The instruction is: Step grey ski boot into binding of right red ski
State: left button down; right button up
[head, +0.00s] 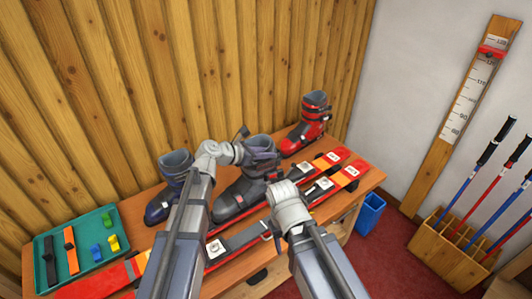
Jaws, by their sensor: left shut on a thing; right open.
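The grey ski boot (233,197) is in the middle of the bench, upright, toe toward the lower left, at the far side of the skis. Whether its sole touches anything is hard to see. My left gripper (244,134) is shut on the top of its cuff. Two red skis lie side by side, the farther (332,158) and the nearer, right one (351,172). Binding parts (215,249) show on the nearer ski; my arms hide much of both skis. My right gripper (272,180) is open, close to the right of the boot; its fingers are barely visible.
A blue boot (160,208) stands left and a red boot (306,130) at the back right. A green tray (77,267) with straps and small coloured pieces lies far left. A blue bin (369,214) and a wooden pole rack (447,250) stand right of the bench (372,180).

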pick_arm(q)
jog(key=shift+r, duration=0.1)
jog(key=shift+c, duration=1.1)
grip_release()
jog(key=shift+r, duration=0.1)
jog(key=shift+r+p, duration=4.95)
jog(key=shift+p, duration=0.15)
jog(key=shift+s, duration=0.1)
